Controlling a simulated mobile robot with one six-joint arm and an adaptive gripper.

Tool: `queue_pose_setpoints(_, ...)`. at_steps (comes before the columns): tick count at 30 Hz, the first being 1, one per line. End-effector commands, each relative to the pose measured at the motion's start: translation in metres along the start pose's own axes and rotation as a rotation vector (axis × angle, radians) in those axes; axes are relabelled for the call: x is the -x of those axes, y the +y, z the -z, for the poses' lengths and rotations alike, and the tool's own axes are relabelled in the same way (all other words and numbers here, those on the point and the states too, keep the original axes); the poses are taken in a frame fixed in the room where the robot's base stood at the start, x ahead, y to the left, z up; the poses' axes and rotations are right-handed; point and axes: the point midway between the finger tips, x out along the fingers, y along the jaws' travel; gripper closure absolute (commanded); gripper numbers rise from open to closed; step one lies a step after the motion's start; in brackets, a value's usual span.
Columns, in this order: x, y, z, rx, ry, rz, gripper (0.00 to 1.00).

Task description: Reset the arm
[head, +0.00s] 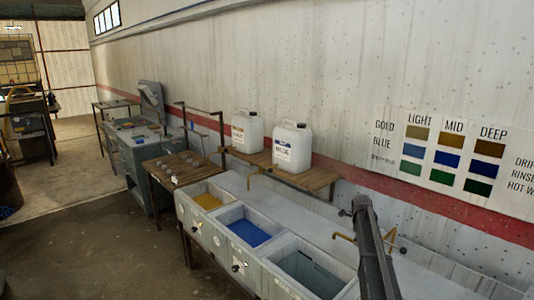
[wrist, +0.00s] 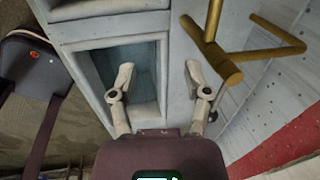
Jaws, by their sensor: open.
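My gripper (wrist: 160,78) shows in the wrist view with its two pale fingers spread apart and nothing between them. It is over a grey trough (wrist: 82,68) with a recessed basin, whose opening shows behind and between the fingers. A brass bar fitting (wrist: 222,72) is at the upper right of the fingers, apart from them. In the head view my dark arm stands at the lower right, in front of the trough row; the fingers cannot be made out there.
The trough row (head: 187,211) has basins with yellow, with blue and a dark one. Two white jugs (head: 292,148) stand on a wooden wall shelf (head: 318,180). A wooden table (head: 158,178) with small items is further left. A colour chart (head: 450,155) hangs on the wall.

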Motion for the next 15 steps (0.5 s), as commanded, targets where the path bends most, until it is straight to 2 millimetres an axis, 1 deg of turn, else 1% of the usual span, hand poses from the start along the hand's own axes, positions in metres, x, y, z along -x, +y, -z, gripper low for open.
queue_pose_setpoints(2, 0.000, 0.000, 0.000, 0.000, 0.000, 0.000, 0.38)
queue_pose_setpoints(8, -0.001, 0.016, 0.000, 0.067, -0.001, -0.006, 0.38)
queue_pose_setpoints(13, -0.002, 0.031, 0.002, 0.141, -0.003, -0.012, 0.38)
queue_pose_setpoints(15, -0.002, 0.040, 0.003, 0.183, -0.004, -0.015, 0.38)
